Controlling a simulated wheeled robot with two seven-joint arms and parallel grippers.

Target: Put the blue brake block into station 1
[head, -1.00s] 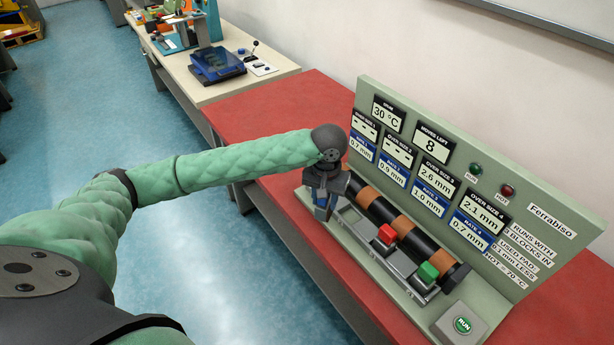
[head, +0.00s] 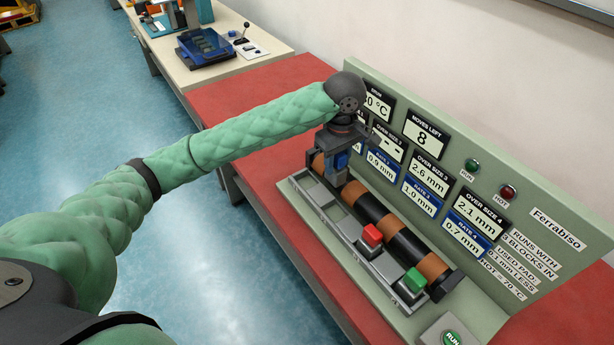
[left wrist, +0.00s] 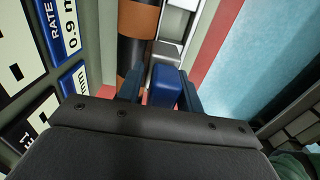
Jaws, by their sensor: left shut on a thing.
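The blue brake block (head: 341,161) is held in my left gripper (head: 338,172), which is shut on it. In the head view it hangs in front of the far-left end of the dark roller with brown bands (head: 377,213). In the left wrist view the blue block (left wrist: 165,88) sits between the fingers, beside the roller (left wrist: 135,45). The rail of stations (head: 325,208) runs along the roller's front; its far-left stations look empty. Whether the block touches anything is unclear. My right gripper is not in view.
A red block (head: 371,236) and a green block (head: 414,280) stand in stations further along the rail. The green display panel (head: 480,185) rises close behind the roller, and my gripper partly covers it. A RUN button (head: 452,339) is at the near end.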

